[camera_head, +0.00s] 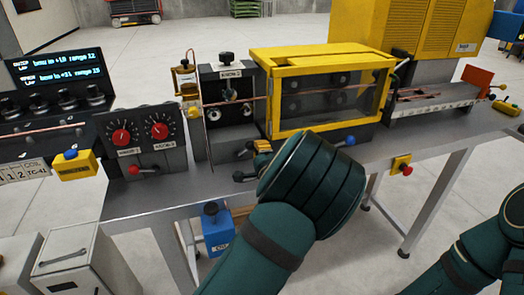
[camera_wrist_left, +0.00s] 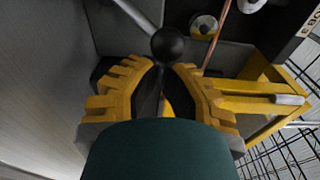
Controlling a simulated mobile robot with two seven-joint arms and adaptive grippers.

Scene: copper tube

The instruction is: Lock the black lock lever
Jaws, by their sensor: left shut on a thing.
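In the wrist view, the yellow-and-black fingers of my left gripper (camera_wrist_left: 163,72) are closed at a black ball knob (camera_wrist_left: 168,45), which sits at their tips. A grey rod (camera_wrist_left: 138,14) runs up and left from the knob. In the head view, my arm hides most of my left gripper (camera_head: 262,147); only a bit of yellow finger shows, beside a black knob (camera_head: 250,145) at the front of the middle machine. Which lever this knob belongs to is hard to tell there. Another black knob (camera_head: 238,176) sits lower. My right gripper is out of view.
A yellow-framed clear guard (camera_head: 325,95) stands behind my left arm. A copper tube (camera_head: 235,100) runs through the machines. A panel with red dials (camera_head: 141,136) is left. A blue-knobbed lever (camera_head: 348,140) is to the right. The grey bench (camera_head: 185,192) is bare along its front left.

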